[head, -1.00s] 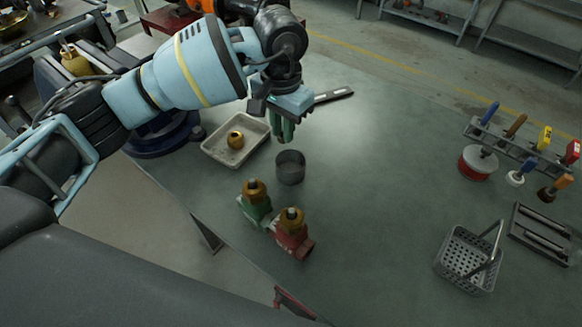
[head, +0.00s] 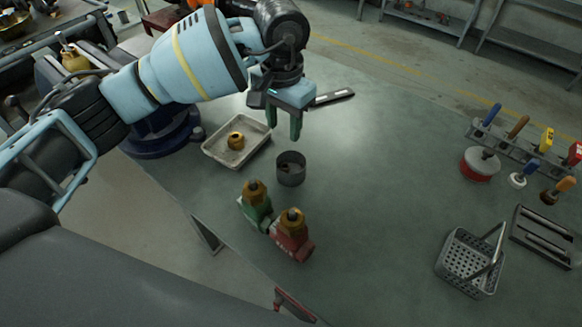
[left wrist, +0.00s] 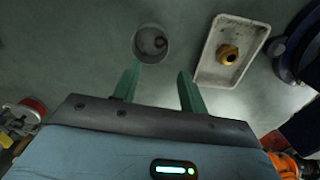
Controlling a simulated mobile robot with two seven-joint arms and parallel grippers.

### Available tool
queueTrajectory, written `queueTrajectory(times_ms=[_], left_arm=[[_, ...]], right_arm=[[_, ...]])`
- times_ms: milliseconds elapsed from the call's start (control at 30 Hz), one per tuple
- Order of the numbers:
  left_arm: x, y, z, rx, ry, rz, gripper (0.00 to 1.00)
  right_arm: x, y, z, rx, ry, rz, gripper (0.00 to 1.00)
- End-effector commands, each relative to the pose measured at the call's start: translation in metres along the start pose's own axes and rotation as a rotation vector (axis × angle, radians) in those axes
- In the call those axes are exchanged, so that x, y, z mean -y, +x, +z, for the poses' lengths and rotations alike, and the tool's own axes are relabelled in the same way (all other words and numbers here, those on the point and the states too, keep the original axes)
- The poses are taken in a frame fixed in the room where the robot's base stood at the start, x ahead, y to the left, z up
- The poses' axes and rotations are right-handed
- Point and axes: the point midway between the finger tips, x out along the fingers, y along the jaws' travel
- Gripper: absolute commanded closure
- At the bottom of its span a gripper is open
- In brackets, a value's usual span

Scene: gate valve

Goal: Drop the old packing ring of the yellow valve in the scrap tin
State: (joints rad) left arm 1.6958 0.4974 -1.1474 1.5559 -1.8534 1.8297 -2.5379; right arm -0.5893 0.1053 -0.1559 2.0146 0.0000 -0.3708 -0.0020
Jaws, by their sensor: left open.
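The scrap tin (head: 291,170) is a round grey open tin standing on the bench. A small dark ring (left wrist: 160,43) lies inside it in the left wrist view, against the tin's floor or wall. My left gripper (head: 284,130) is above and just behind the tin, fingers apart, with nothing between them. A yellow body with an upright stem, seemingly the yellow valve (head: 75,62), stands at the far left, partly hidden by my arm. My right gripper is not in view.
A pale tray (head: 226,155) with a brass nut (head: 235,140) lies left of the tin. A green valve (head: 256,208) and a red valve (head: 291,245) stand in front. A grey basket (head: 468,262) and tool rack (head: 520,148) are right. The middle right bench is clear.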

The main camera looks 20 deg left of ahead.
Motion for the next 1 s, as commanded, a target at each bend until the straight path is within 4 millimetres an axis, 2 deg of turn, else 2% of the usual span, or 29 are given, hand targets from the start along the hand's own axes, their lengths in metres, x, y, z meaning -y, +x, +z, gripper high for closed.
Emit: queueTrajectory(times_ms=[200, 400, 1000], left_arm=[[0.0, -0.036, 0.0, -0.003, 0.002, 0.0, 0.58], [0.0, -0.056, 0.0, -0.001, 0.001, 0.0, 0.58], [0.0, -0.059, 0.0, 0.0, 0.001, 0.0, 0.58]], right_arm=[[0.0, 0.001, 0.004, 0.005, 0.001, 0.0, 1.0], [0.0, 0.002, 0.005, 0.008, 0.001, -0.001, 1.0], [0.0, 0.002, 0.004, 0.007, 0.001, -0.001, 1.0]])
